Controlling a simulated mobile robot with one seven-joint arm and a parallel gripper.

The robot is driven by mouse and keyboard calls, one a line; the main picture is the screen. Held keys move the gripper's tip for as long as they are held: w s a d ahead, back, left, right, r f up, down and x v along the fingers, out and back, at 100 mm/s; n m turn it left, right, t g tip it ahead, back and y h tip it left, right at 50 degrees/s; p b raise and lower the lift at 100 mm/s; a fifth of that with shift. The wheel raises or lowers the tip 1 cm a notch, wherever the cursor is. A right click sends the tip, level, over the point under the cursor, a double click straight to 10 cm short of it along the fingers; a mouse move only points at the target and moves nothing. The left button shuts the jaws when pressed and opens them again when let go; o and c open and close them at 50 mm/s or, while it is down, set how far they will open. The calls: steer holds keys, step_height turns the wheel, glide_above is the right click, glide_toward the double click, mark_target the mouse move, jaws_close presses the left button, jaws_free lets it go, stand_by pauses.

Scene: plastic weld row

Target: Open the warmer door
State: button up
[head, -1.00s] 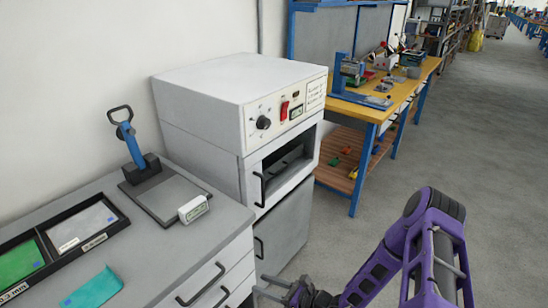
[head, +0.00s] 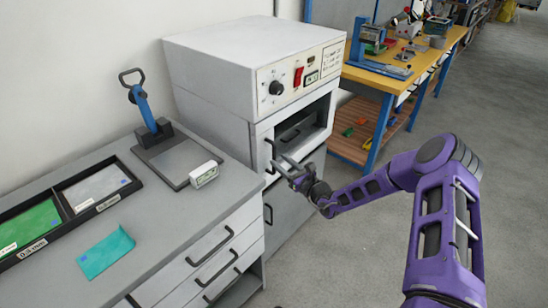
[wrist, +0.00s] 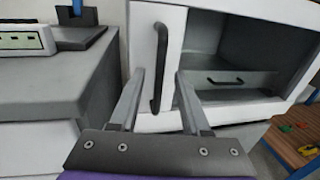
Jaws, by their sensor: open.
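The warmer (head: 225,75) is a white cabinet with a control panel on its front. The warmer door (wrist: 141,38) is a pale front panel with a dark upright bar handle (wrist: 159,60) near its left edge. The handle also shows in the head view (head: 269,152). My gripper (head: 282,165) is open and empty in front of the handle. In the wrist view its fingertips (wrist: 160,74) lie on either side of the handle's lower part. I cannot tell whether the bar is between the fingers or just beyond them.
A dark recess (wrist: 230,45) shows right of the handle, with a handled grey front (wrist: 235,82) inside; window or opening is unclear. A grey bench (head: 160,230) with drawers stands left. A yellow-topped workbench (head: 385,72) stands behind right. The floor at right is clear.

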mark_target(275, 157)
steer(key=shift+x, duration=2.25)
steer(key=shift+c, duration=0.2)
jaws_close()
